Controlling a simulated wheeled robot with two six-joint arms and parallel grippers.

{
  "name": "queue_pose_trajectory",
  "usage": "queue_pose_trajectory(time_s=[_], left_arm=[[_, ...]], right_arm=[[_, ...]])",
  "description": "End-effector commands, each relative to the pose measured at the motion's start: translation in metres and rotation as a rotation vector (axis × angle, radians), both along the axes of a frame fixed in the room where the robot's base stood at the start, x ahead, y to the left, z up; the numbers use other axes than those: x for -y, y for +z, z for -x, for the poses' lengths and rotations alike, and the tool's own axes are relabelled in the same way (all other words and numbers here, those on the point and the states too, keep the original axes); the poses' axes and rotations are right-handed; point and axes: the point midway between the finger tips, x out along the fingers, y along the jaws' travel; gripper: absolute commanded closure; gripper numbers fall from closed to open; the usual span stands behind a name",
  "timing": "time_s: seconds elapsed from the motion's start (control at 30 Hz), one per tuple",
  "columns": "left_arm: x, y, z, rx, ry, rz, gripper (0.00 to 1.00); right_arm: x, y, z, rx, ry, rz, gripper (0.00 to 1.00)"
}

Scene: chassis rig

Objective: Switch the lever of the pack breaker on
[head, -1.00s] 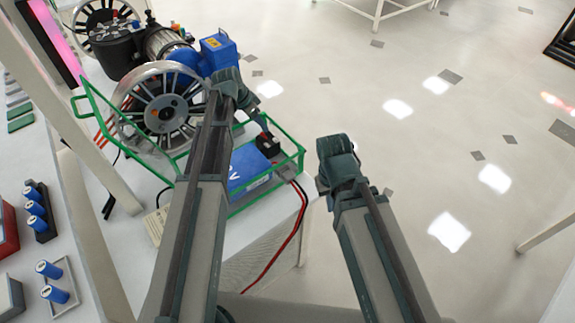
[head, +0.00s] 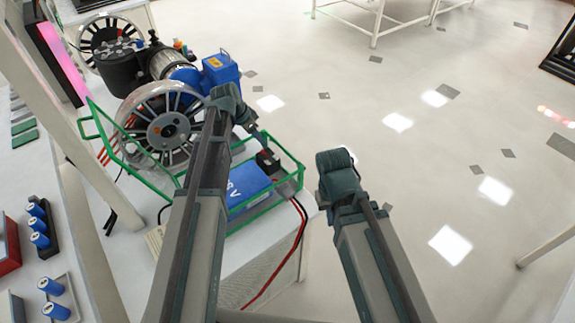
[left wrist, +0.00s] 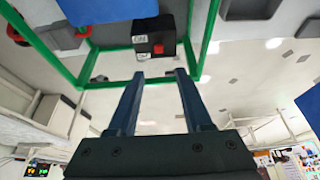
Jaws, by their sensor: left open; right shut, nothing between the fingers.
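The pack breaker (left wrist: 160,38) is a small black box with white labels and a red lever (left wrist: 158,48) on its face. In the head view the breaker (head: 268,160) sits at the right end of the green frame, beside the blue pack (head: 247,186). My left gripper (left wrist: 161,74) is open and empty. Its two fingertips point at the breaker and stand just short of it, apart from the lever in the picture. In the head view my left wrist partly covers this area. My right gripper (head: 340,178) hangs over the floor right of the bench; its fingers are mostly hidden.
The green tube frame (head: 290,181) runs around the pack and breaker. A large spoked wheel (head: 165,130) and a blue motor part (head: 220,70) stand behind it. Red and black cables (head: 285,255) hang off the bench edge.

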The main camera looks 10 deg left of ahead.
Motion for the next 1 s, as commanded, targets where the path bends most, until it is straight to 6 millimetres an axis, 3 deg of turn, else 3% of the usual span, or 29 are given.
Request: queue_pose_trajectory(time_s=[0.03,0.4,0.47,1.0], left_arm=[[-0.003,0.017,0.004,0.0,0.001,0.0,0.5],[-0.019,0.074,0.021,-0.001,0.001,0.001,0.5],[-0.005,0.066,0.03,-0.022,0.007,-0.004,0.5],[0.066,0.08,0.103,-0.183,0.121,-0.068,0.5]], right_arm=[[0.0,0.017,0.0,0.0,0.0,0.0,1.0],[0.0,0.074,0.0,0.0,0.0,0.0,1.0],[0.0,0.068,0.0,0.0,0.0,0.0,1.0],[0.0,0.091,0.0,0.0,0.0,0.0,1.0]])
